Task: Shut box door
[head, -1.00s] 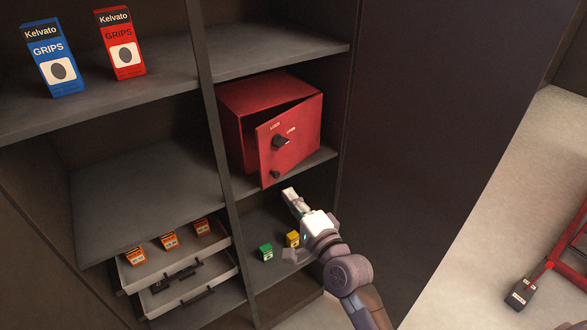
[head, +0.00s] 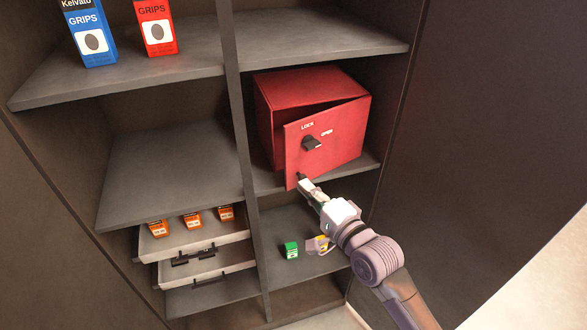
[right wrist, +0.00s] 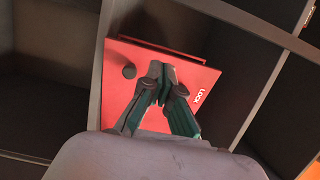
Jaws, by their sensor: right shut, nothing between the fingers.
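A red box (head: 300,92) stands on a shelf in the right column of the cabinet in the head view. Its red door (head: 338,140) is ajar, swung a little outward at its left edge. The door carries a black latch knob (head: 313,143) between LOCK and OPEN labels, and a small knob low near its free edge. My right gripper (head: 304,185) is shut and empty at the door's lower left corner, partly covering the small knob. In the right wrist view the shut fingers (right wrist: 160,70) lie in front of the door (right wrist: 190,75), beside the small round knob (right wrist: 129,71). Contact is unclear. My left gripper is not in view.
A green small box (head: 291,250) stands on the shelf below, near my right forearm. Blue (head: 92,40) and red (head: 156,30) grips boxes stand on the upper left shelf. Drawers (head: 205,247) with orange boxes stick out at lower left. A dark panel (head: 480,150) rises at right.

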